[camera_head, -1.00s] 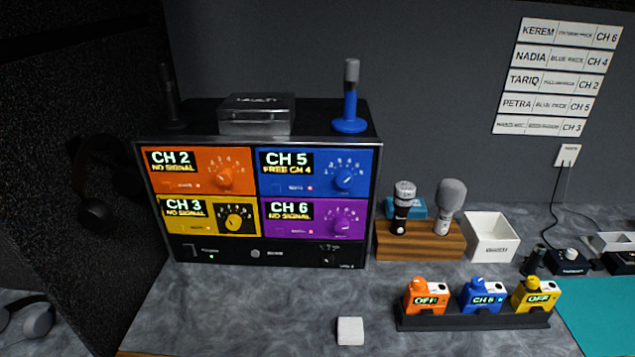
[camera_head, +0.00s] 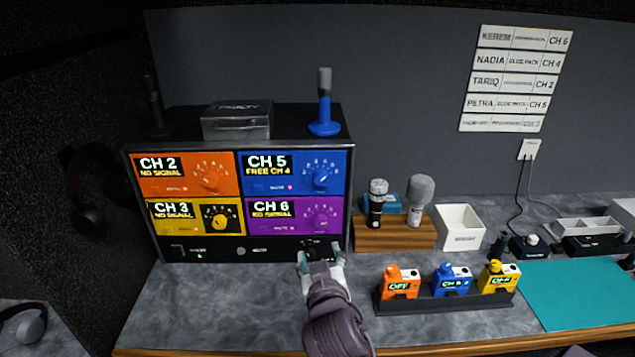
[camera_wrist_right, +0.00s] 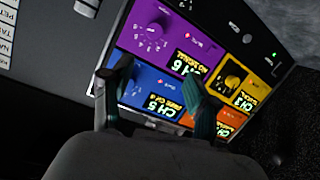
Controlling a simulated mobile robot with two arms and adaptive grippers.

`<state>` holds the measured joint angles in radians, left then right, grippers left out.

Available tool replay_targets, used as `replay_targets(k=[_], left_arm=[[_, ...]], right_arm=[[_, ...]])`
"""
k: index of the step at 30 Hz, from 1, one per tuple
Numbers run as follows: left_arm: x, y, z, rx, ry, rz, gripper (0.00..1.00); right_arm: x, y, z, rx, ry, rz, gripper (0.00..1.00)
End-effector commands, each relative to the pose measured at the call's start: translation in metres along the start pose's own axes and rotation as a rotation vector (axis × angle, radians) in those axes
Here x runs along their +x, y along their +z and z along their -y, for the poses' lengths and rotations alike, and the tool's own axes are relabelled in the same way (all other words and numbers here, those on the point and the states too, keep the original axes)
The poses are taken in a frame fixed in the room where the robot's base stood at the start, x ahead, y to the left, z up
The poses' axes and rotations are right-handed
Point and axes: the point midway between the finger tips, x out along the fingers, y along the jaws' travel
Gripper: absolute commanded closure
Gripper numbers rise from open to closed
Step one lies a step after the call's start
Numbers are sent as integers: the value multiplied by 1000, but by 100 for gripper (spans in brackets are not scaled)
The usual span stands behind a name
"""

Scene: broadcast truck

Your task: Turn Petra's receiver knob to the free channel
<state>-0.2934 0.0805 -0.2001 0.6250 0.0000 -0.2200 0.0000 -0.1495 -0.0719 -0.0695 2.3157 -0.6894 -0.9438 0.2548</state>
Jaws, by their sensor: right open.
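Petra's row on the wall board (camera_head: 505,103) reads blue pack, CH 5. The blue receiver (camera_head: 277,187) is the top right panel of the rack; its display reads CH 5, FREE CH 4. Its blue knob (camera_head: 321,180) is at the panel's right. My right gripper (camera_head: 320,258) is open and empty, in front of the rack's lower right edge, below the blue and purple panels. In the right wrist view the open fingers (camera_wrist_right: 155,75) frame the blue panel (camera_wrist_right: 150,96) and partly cover it; I cannot make out its knob there. My left gripper is not in view.
Orange, yellow and purple (camera_head: 290,217) receivers surround the blue one. A blue antenna (camera_head: 324,110) and a grey box (camera_head: 237,120) stand on the rack. To the right are microphones on a wooden stand (camera_head: 385,236), a white bin (camera_head: 460,226) and a black tray (camera_head: 440,301) of packs.

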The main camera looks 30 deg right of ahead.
Motion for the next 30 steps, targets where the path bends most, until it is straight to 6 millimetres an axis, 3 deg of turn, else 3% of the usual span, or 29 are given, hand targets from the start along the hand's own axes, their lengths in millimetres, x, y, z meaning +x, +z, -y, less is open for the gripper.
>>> replay_targets(k=[1,3,6,11,24,30], left_arm=[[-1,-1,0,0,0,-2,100],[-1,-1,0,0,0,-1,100],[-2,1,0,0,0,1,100],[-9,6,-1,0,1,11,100],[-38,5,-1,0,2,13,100],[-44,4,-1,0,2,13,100]], right_arm=[[0,-29,-9,25,43,-76,40],[-1,-55,-19,42,85,-151,40],[-2,-73,-26,51,115,-203,40],[11,-80,-29,47,121,-212,40],[98,-98,-40,48,119,-208,40],[123,-101,-43,48,119,-207,40]])
